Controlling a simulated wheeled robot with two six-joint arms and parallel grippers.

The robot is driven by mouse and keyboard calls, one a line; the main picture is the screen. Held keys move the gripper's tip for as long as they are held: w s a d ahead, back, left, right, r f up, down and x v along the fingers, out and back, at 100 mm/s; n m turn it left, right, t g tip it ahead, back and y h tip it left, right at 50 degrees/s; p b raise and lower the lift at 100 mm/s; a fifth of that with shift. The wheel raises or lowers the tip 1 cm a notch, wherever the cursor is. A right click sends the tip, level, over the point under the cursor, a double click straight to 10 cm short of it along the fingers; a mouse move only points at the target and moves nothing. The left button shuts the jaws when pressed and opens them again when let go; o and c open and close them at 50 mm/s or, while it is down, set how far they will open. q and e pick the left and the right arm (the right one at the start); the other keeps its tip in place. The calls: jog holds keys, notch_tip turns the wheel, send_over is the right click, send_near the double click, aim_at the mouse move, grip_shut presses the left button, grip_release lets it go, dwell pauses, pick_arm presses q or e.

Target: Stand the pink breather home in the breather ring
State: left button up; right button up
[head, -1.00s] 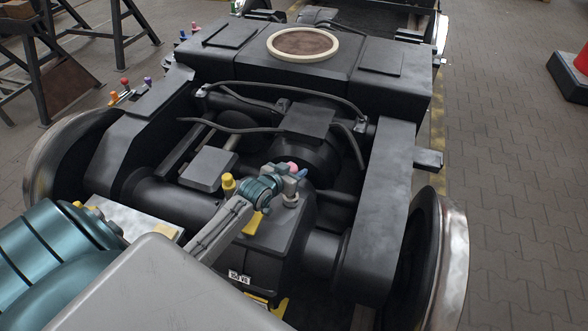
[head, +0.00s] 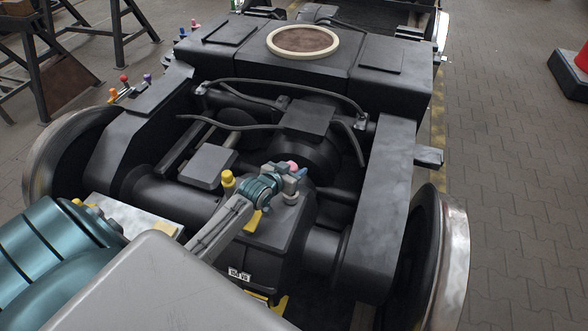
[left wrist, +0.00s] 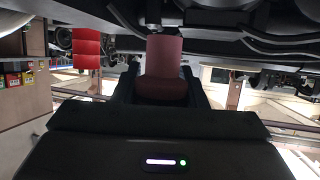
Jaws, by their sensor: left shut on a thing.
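The pink breather (head: 293,166) shows as a small pink top between the fingers of my left gripper (head: 290,174), which is shut on it. In the left wrist view the breather is a dark red cylinder (left wrist: 163,70) between the two dark fingers. Below the gripper, on the black gear case, is a small round grey collar (head: 290,199) that looks like the breather ring. The gripper hides part of it. I cannot tell whether the breather's lower end touches it. My right gripper is not in view.
A yellow plug (head: 228,182) stands on the case, left of the gripper. A grey box (head: 208,168) lies further left. Black hoses (head: 240,127) and a side beam (head: 385,200) surround the spot. Small coloured pegs (head: 123,88) stand on the left beam.

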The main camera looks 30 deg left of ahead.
pick_arm(q)
jog(key=shift+r+p, duration=0.1)
jog(key=shift+p, duration=0.5)
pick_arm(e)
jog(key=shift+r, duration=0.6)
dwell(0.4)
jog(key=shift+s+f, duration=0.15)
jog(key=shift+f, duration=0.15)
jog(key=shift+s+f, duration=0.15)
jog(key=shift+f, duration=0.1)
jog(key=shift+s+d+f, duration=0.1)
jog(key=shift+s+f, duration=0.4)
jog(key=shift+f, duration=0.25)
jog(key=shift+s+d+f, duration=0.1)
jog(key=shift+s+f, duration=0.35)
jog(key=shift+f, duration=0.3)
pick_arm(q)
jog(key=shift+f+b, duration=0.75)
jog(key=shift+f, duration=0.25)
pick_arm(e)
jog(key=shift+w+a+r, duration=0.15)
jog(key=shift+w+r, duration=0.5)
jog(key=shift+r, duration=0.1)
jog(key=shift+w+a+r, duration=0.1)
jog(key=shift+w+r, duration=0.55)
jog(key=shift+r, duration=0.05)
